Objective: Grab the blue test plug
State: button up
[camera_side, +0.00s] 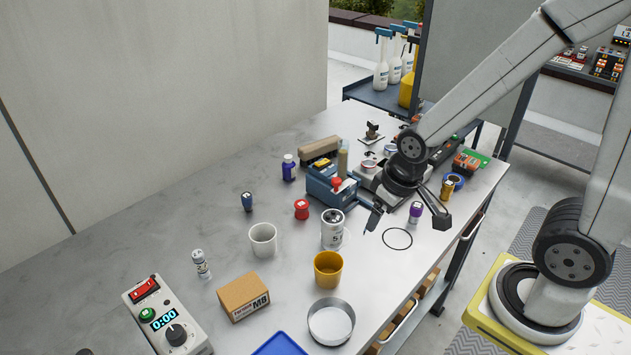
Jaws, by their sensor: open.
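A small dark blue plug (247,202) with a light marking on its top stands upright on the grey table (130,240), left of the middle. It is uncovered, with clear space around it. My gripper (408,218) is open, its fingers spread wide over the right part of the table, well to the right of the blue plug. A small purple piece (415,212) with a white top shows between the fingers in the picture; I cannot tell how far below them it is.
A red piece (301,209), white cup (263,240), labelled can (332,229), orange cup (328,269) and cardboard box (243,297) stand nearby. A blue toolbox (325,192) and dark blue bottle (289,168) stand behind. The table's left part is bare.

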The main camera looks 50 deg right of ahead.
jog(key=shift+w, duration=0.1)
jog(key=m+t+y, duration=0.8)
jog(key=m, duration=2)
send_over(251, 195)
notch_tip(251, 195, down, 6)
jog(key=shift+f, duration=1.75)
